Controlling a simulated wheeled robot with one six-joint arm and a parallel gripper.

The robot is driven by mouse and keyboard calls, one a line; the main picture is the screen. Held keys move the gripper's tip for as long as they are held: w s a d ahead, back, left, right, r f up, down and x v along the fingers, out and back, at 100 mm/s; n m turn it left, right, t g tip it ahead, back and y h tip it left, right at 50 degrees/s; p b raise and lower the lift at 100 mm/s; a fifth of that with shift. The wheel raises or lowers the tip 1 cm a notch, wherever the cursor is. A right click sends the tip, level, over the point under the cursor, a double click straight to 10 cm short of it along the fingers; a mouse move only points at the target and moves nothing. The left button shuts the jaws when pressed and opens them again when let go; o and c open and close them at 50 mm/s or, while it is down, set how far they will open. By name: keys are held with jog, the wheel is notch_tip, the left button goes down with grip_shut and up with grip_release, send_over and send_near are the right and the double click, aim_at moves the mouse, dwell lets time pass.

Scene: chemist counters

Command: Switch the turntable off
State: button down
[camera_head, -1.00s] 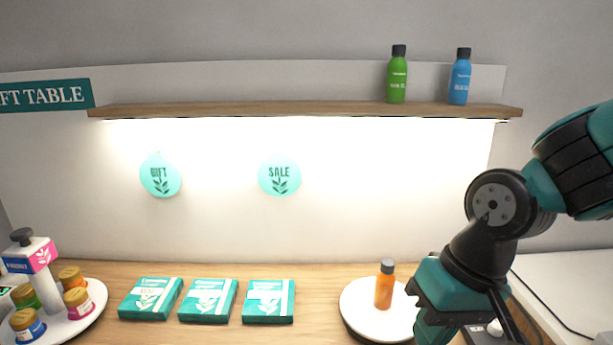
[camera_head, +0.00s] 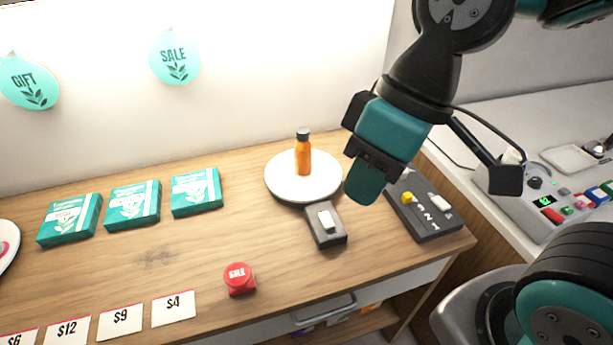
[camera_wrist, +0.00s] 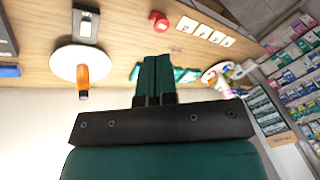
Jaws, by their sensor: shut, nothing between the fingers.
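The turntable (camera_head: 281,188) is a round white disc on the wooden counter, with an orange bottle (camera_head: 303,157) standing upright on it. In front of it is a small grey box with a white rocker switch (camera_head: 326,221). In the wrist view the turntable (camera_wrist: 65,66) is at the left, with the switch box (camera_wrist: 86,22) above it. My gripper (camera_head: 362,187) is shut and empty, in the air to the right of the turntable and apart from the switch in the picture. Its closed fingers (camera_wrist: 154,75) point up the middle of the wrist view.
Teal boxes (camera_head: 133,204), a red SALE block (camera_head: 239,279) and price cards (camera_head: 174,307) lie to the left. A side counter holds a device with buttons (camera_head: 550,200).

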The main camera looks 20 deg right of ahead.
jog(key=w+d+f+n+h+b, duration=0.2)
jog(key=w+f+n+b, duration=0.3)
jog(key=w, duration=0.5)
jog(key=w+d+f+n+h+b, duration=0.2)
jog(key=w+f+n+b, duration=0.3)
jog(key=w+f+b, duration=0.3)
jog(key=shift+w+f+b, duration=0.3)
jog(key=shift+w+f, duration=0.3)
jog(key=shift+w, duration=0.4)
jog(key=shift+f, duration=0.1)
